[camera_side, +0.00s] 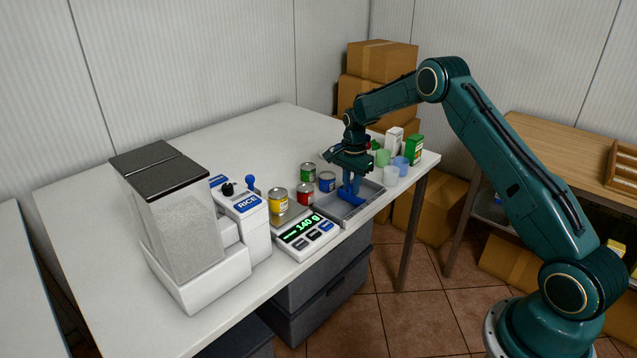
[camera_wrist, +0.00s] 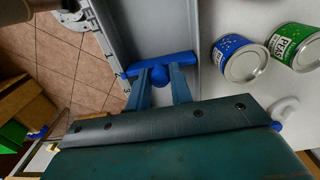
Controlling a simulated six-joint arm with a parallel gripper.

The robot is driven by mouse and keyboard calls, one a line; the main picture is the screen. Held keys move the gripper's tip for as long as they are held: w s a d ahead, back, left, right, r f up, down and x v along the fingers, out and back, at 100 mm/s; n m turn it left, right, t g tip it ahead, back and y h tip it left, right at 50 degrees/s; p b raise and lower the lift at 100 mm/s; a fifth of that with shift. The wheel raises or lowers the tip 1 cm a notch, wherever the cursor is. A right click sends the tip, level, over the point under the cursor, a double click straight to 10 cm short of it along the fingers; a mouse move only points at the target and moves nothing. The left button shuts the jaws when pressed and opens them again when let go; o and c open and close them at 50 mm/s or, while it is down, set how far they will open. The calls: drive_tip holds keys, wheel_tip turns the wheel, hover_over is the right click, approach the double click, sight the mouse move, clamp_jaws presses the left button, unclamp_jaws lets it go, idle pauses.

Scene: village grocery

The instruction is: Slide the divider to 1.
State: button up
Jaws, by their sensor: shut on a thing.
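The blue divider (camera_side: 344,198) stands across the grey tray (camera_side: 363,213) at the front edge of the table. In the wrist view the divider (camera_wrist: 183,62) spans the tray between its side walls, with a rounded blue knob at its middle. My gripper (camera_side: 349,191) points down into the tray. Its two blue fingers (camera_wrist: 159,77) are shut on the divider's knob. Number marks run along the left tray wall (camera_wrist: 112,50) in the wrist view; they are small, and I cannot tell exactly which mark the divider meets.
Several cans stand behind the tray, including a blue can (camera_side: 327,182) and a red can (camera_side: 305,194). A scale (camera_side: 308,236) and a rice dispenser (camera_side: 185,225) are to the left. Cups (camera_side: 391,175) and cartons (camera_side: 414,150) stand close on the right.

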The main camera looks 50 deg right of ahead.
drive_tip(key=shift+a, duration=1.5)
drive_tip(key=o, duration=0.8)
wheel_tip(320, 180, up, 7)
drive_tip(key=shift+r, duration=0.1)
